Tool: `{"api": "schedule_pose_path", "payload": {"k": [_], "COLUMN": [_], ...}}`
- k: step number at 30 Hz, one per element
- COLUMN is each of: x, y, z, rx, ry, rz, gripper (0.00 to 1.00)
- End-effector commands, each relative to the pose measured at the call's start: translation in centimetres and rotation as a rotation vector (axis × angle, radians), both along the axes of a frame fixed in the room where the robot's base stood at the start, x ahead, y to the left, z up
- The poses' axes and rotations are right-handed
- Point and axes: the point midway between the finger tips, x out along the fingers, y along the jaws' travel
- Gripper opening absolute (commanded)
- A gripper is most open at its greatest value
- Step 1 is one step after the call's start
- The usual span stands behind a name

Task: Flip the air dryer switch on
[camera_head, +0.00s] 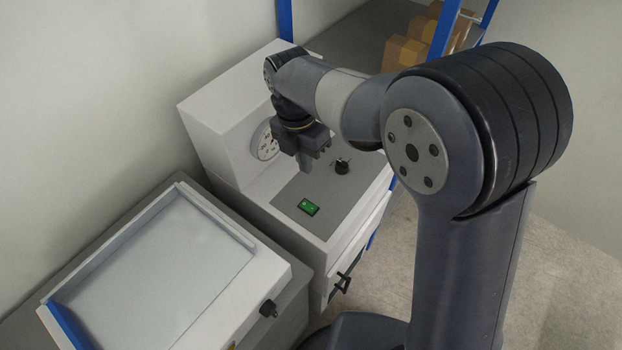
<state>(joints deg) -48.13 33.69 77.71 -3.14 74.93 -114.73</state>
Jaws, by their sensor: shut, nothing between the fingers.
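A white machine (222,117) with a grey top panel (284,200) stands against the wall in the head view. A green rocker switch (308,207) sits near the panel's front left. A black knob (342,166) is on the same panel, to the right. A round gauge (265,141) is on the upright part behind, partly hidden by my arm. My gripper (306,169) points down over the panel, behind the green switch and left of the knob. Its fingers are together and hold nothing. I cannot tell whether the fingertips touch the panel. No switch label is readable.
A shallow white tray-like unit (160,262) with a blue edge stands at the front left, with a black knob (268,308) on its front. A black handle (342,283) sticks out of the machine's front. Blue shelving posts (446,28) and cardboard boxes (402,54) are behind. Floor shows at right.

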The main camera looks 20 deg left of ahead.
Motion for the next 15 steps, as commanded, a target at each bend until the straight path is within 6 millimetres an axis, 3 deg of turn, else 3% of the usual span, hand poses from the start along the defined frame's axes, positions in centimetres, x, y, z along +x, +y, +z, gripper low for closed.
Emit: {"api": "schedule_pose_path", "payload": {"k": [15], "x": [-0.03], "y": [-0.08], "z": [-0.41], "rx": [-0.002], "ry": [0.002], "rz": [0.0], "gripper": [0.0]}}
